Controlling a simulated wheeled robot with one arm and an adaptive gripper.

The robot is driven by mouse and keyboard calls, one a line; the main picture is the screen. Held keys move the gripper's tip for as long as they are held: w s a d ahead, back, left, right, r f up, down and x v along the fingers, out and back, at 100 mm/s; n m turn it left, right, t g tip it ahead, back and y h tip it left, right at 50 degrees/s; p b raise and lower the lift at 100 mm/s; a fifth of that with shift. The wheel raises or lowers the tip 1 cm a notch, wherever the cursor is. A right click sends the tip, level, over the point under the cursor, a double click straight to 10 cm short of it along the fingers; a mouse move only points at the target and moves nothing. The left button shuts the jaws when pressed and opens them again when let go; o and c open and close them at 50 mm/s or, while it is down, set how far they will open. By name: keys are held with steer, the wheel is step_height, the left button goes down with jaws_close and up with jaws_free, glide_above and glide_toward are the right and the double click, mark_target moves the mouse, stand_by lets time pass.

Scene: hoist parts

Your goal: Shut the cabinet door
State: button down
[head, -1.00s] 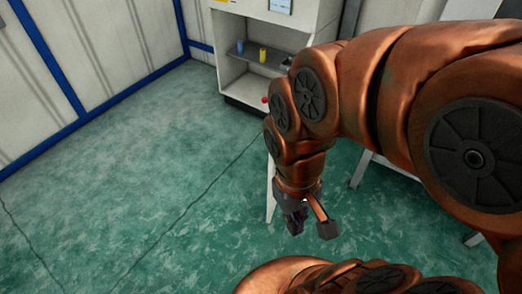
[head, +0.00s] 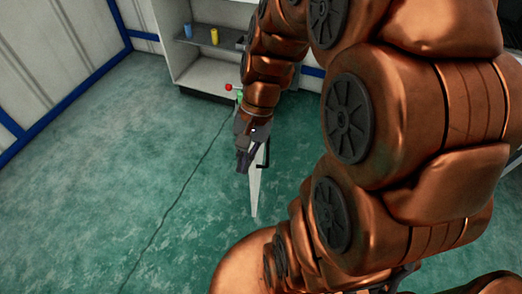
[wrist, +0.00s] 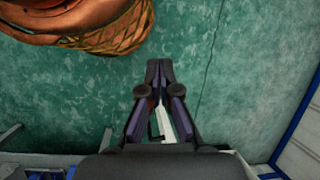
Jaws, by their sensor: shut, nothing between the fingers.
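The white cabinet (head: 205,72) stands open at the top of the head view, partly hidden behind my arm. Its door (head: 255,195) stands swung out into the room, seen nearly edge-on as a narrow white strip with a dark handle (head: 266,154). My gripper (head: 243,168) points down, shut and empty, just left of the door in the picture. Whether it touches the door I cannot tell. In the wrist view the closed fingertips (wrist: 159,66) are over green floor, and a white strip, likely the door (wrist: 165,125), shows between the finger linkages.
A blue cup (head: 188,31) and a yellow cup (head: 214,36) stand on the cabinet's grey shelf (head: 225,45). A red knob-like thing (head: 228,87) and a green one show beside my wrist. The green floor (head: 110,180) on the left is clear.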

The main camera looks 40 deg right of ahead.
steer(key=w+d+f+m+t+y+b, duration=0.1)
steer(key=w+d+f+m+t+b, duration=0.1)
steer(key=d+f+m, duration=0.5)
steer(key=w+d+f+m+t+y+b, duration=0.1)
steer(key=w+d+f+m+t+b, duration=0.2)
steer(key=d, duration=0.6)
steer(key=w+d+f+m+t+b, duration=0.1)
steer(key=d+f+m+t+b, duration=0.1)
steer(key=d+f+m, duration=0.45)
glide_above(267, 148)
steer(key=s+a, duration=0.3)
step_height(267, 148, down, 5)
steer(key=shift+w+a+m, duration=0.25)
steer(key=shift+w+a, duration=0.1)
steer(key=shift+w, duration=0.3)
